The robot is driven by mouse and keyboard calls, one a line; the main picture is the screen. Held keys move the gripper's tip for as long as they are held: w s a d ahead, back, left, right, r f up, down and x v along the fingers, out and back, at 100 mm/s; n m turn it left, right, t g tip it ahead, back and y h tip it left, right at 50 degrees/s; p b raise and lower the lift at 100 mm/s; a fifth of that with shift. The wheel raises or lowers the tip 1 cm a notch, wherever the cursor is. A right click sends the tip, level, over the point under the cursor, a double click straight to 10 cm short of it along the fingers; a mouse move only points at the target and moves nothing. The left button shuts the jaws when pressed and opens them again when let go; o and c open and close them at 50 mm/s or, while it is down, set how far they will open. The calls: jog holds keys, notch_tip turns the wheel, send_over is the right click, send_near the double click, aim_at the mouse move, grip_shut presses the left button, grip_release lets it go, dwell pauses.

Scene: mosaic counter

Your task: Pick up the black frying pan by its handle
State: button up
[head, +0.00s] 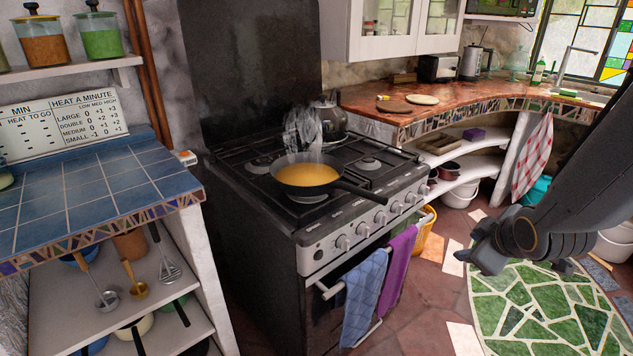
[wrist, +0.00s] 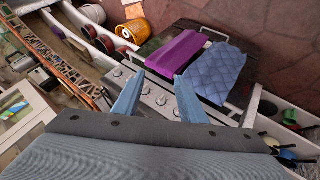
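The black frying pan (head: 279,186) sits on a front burner of the stove in the head view. It holds a yellow-orange liquid, and steam rises from it. Its black handle (head: 366,194) points right, over the stove's front edge and knobs. The wrist view does not show the pan. My gripper (wrist: 158,78) is open and empty in the wrist view, its two blue fingers apart above the stove's knob panel. In the head view my arm reaches in from the right, with its end in front of the stove, well apart from the pan handle.
The stove (head: 255,255) has a blue towel (head: 361,300) and a purple towel (head: 398,268) on its oven rail. A kettle (head: 328,117) stands behind the pan. A blue-tiled counter (head: 90,190) is at left. A curved counter (head: 450,100) lies behind at right.

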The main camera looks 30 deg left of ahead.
jog(key=w+a+r+n+t+y, duration=0.1)
jog(key=w+a+n+t+y, duration=0.2)
jog(key=a+n, duration=0.5)
jog(key=n+g+y, duration=0.1)
jog(key=n+y, duration=0.4)
jog(key=y, duration=0.2)
send_near(361, 189)
jog(key=w, duration=0.1)
jog(key=w+a+f, duration=0.1)
jog(key=w+a, duration=0.1)
jog(key=shift+f+b, duration=0.3)
jog(key=shift+b, duration=0.1)
jog(key=shift+w+a, duration=0.2)
jog(key=shift+a, duration=0.2)
jog(key=shift+p+x, duration=0.8)
jog(key=shift+x, duration=2.7)
jog(key=shift+s+f, duration=0.1)
grip_shut()
